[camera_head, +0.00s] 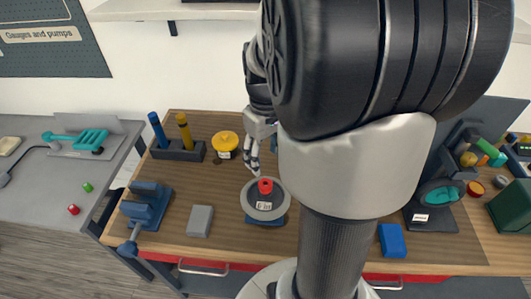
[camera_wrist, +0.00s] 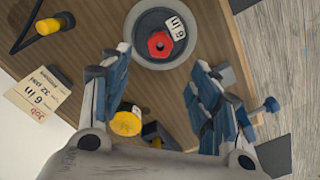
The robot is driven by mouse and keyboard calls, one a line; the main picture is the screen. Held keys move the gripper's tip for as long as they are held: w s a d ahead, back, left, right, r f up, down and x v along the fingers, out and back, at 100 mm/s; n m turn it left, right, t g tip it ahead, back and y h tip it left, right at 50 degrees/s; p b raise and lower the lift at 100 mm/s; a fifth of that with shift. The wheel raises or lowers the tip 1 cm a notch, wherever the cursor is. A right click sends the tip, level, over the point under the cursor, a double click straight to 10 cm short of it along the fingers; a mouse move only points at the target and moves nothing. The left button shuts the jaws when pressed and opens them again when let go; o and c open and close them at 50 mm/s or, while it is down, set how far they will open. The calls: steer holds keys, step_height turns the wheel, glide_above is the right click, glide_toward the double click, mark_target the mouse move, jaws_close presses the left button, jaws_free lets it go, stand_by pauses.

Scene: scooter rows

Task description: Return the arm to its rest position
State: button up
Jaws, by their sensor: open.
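My gripper (camera_head: 254,157) hangs above the wooden workbench, partly hidden behind my own arm in the head view. In the wrist view my gripper (camera_wrist: 160,100) has its two blue-grey fingers spread wide apart, with nothing held between them. Beyond the fingertips is a round grey disc (camera_head: 251,208) with a red knob (camera_head: 265,187) at its middle and a "6 in" label. The disc (camera_wrist: 138,48) and the red knob (camera_wrist: 160,45) also show in the wrist view, apart from the fingers. My arm is raised and bent over the bench, covering its middle.
A yellow round piece (camera_head: 225,142), a dark holder (camera_head: 178,151) with blue and yellow handles, a blue vise (camera_head: 146,207) and a grey block (camera_head: 200,220) are on the bench's left. A blue box (camera_head: 392,240) lies right of my arm. A wall shelf (camera_head: 170,10) is behind.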

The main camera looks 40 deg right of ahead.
steer(key=shift+r, duration=0.3)
steer(key=shift+a, duration=0.1)
steer(key=s+a+r+t, duration=0.2)
steer(key=s+a+r, duration=0.2)
steer(key=a, duration=0.5)
steer(key=s+a+r+t, duration=0.2)
steer(key=s+a+r, duration=0.1)
steer(key=a, duration=0.7)
steer(key=shift+s+a+r+n, duration=0.25)
steer(key=shift+s+r+n, duration=0.15)
steer(key=shift+s, duration=0.5)
steer(key=shift+o, duration=0.3)
steer(key=shift+s+a+f+t, duration=0.1)
steer(key=shift+s+a+t, duration=0.2)
steer(key=shift+a+t, duration=0.1)
steer(key=shift+d, duration=0.1)
